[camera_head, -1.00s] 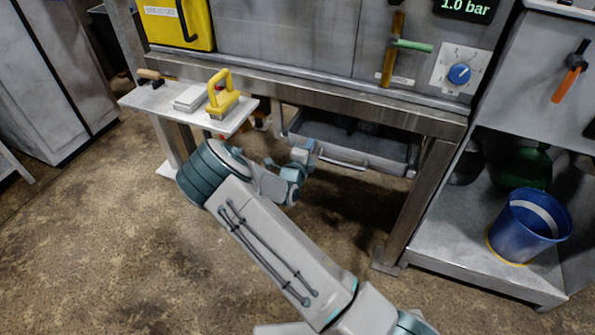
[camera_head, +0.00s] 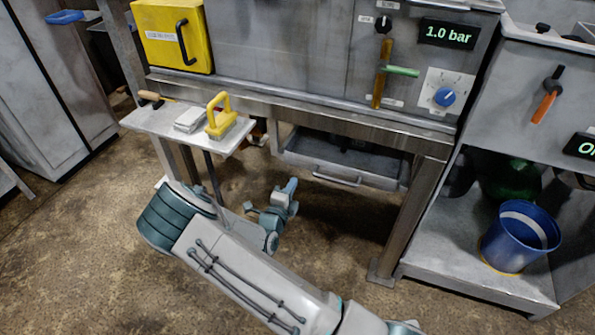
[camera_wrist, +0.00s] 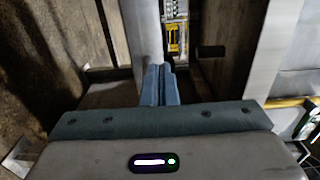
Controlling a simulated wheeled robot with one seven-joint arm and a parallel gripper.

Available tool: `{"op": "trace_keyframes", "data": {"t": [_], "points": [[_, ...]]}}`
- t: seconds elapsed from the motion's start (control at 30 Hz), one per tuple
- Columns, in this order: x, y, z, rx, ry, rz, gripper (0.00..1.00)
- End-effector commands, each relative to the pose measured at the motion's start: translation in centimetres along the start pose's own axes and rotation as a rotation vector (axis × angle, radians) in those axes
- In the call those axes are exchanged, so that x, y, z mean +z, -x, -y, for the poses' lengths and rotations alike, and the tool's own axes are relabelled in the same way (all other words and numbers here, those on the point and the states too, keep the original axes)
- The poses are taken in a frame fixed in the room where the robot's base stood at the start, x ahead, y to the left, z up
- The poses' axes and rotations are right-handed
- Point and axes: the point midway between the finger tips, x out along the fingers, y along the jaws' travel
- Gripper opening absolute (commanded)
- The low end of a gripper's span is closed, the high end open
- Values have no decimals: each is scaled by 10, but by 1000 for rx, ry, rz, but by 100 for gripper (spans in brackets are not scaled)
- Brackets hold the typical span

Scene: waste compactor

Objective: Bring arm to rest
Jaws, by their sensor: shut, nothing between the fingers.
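My gripper (camera_head: 290,186) shows in the head view at the end of my arm, low in front of the compactor. It is below the level of the drawer handle and apart from the things around it. In the wrist view the two blue-grey fingers (camera_wrist: 160,85) are together, with nothing between them. The arm is bent, its forearm reaching left over the floor and its wrist turned back to the right.
The compactor's drawer (camera_head: 345,165) is behind the gripper. A side shelf (camera_head: 160,122) holds a yellow-handled tool (camera_head: 221,118). A blue bucket (camera_head: 520,237) stands on the right lower shelf. Brown floor (camera_head: 80,250) is clear at left.

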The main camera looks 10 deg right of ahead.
Motion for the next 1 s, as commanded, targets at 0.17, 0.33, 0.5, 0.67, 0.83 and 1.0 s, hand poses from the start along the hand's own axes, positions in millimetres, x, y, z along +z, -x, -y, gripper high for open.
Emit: {"op": "trace_keyframes", "data": {"t": [0.17,0.33,0.5,0.67,0.83,1.0], "points": [[0,23,0,1,0,0,0],[0,30,0,0,0,-1,0],[-3,30,5,2,-22,-16,0],[-30,22,42,12,-202,-156,0],[-82,21,98,9,-547,-425,0],[-132,32,147,-33,-899,-697,0]]}}
